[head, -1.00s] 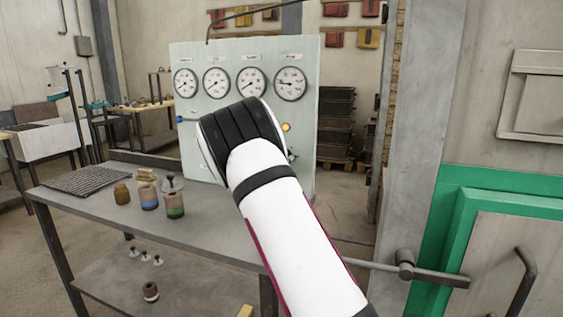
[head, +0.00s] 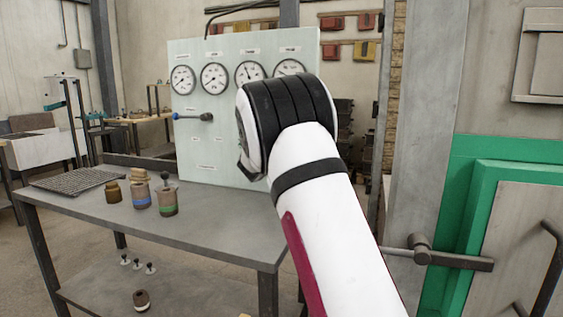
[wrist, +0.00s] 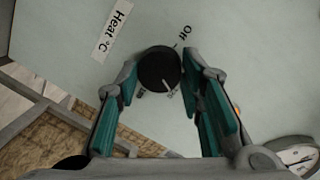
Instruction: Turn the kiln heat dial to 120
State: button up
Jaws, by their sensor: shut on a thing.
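The kiln heat dial (wrist: 159,69) is a round black knob on the pale green panel (wrist: 225,30) in the wrist view. A label reading "Heat °C" is to its upper left and the word "Off" to its upper right. My gripper (wrist: 160,72) is shut on the dial, with one teal-padded finger on each side. In the head view the dial and the fingers are mostly hidden behind my white and black arm.
The panel carries several round gauges (head: 214,77) and a blue-handled lever (head: 192,116). Jars (head: 168,200) and a rack (head: 76,179) stand on the grey table (head: 220,232) in front. A green-framed kiln door (head: 470,170) with a bar handle is at the right.

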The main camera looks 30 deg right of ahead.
jog(key=shift+f+m+b, duration=0.1)
jog(key=shift+m+b, duration=0.4)
jog(key=shift+b, duration=0.05)
jog(key=o, duration=1.2)
jog(key=shift+c, duration=0.2)
jog(key=v, duration=1.2)
